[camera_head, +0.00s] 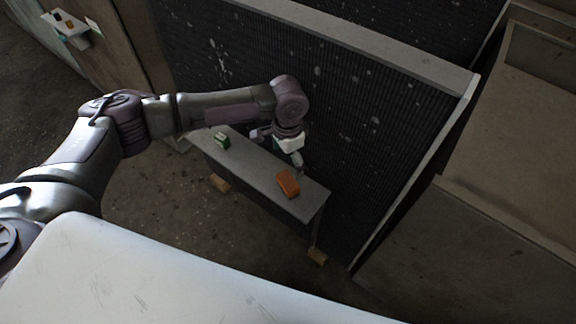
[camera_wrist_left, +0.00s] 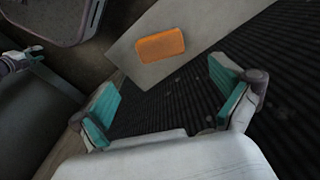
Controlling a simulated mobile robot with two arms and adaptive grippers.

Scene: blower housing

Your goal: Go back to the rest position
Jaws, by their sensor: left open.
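My left gripper (camera_head: 279,147) is at the end of my left arm, above the back side of a narrow grey bench by the ribbed dark panel. In the left wrist view its two teal-padded fingers (camera_wrist_left: 168,104) are spread wide with nothing between them. An orange block (camera_head: 288,184) lies on the bench near its right end, apart from the gripper. The block also shows in the left wrist view (camera_wrist_left: 160,45), beyond the fingertips. A small green item (camera_head: 222,140) sits near the bench's left end.
The grey bench (camera_head: 255,176) stands on small wooden feet against the tall ribbed panel (camera_head: 330,110). Large tan boxes (camera_head: 480,250) stand at the right. A small shelf with items (camera_head: 70,27) is on the far left wall. Bare floor (camera_head: 150,210) lies left of the bench.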

